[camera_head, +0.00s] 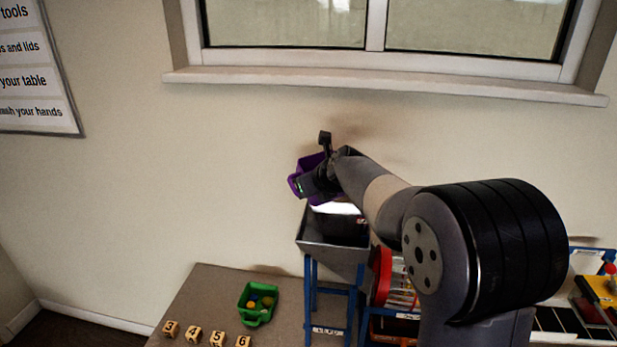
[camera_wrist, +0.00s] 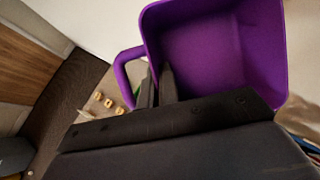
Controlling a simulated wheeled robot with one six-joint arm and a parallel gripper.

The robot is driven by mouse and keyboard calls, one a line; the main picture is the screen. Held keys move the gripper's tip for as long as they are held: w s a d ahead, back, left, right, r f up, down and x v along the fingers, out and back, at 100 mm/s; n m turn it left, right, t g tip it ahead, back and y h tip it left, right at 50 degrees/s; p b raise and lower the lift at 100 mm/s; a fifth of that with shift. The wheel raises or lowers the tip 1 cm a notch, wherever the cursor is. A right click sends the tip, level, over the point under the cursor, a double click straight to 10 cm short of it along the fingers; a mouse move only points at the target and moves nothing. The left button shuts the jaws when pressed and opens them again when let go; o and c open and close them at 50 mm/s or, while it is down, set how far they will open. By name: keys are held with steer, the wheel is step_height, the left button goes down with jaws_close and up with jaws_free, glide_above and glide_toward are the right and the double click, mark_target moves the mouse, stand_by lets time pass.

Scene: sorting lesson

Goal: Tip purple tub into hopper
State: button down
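The purple tub (camera_head: 308,163) is up in the air above the grey metal hopper (camera_head: 335,258), tilted over. In the wrist view the tub (camera_wrist: 205,50) fills the upper right, and the part of its inside that shows is bare purple. My gripper (camera_head: 320,183) is at the tub's side; its dark fingers (camera_wrist: 158,85) are closed against the tub by its handle. Exactly where they grip is partly hidden. The hopper stands on blue legs, and my arm covers part of its mouth, so I cannot see what lies in it.
A green tub (camera_head: 258,305) with several yellow and orange pieces stands on the table (camera_head: 205,290), left of the hopper. Numbered wooden blocks (camera_head: 193,334) line the table's front. A red round part (camera_head: 381,276) is right of the hopper. The wall and window sill (camera_head: 380,88) are behind.

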steer(key=shift+r+g+h+p, duration=0.1)
steer(key=shift+g+h+p, duration=0.35)
steer(key=shift+g, duration=0.75)
steer(key=shift+d+g+h, duration=0.1)
steer(key=shift+g+h, duration=0.95)
steer(key=shift+g, duration=0.25)
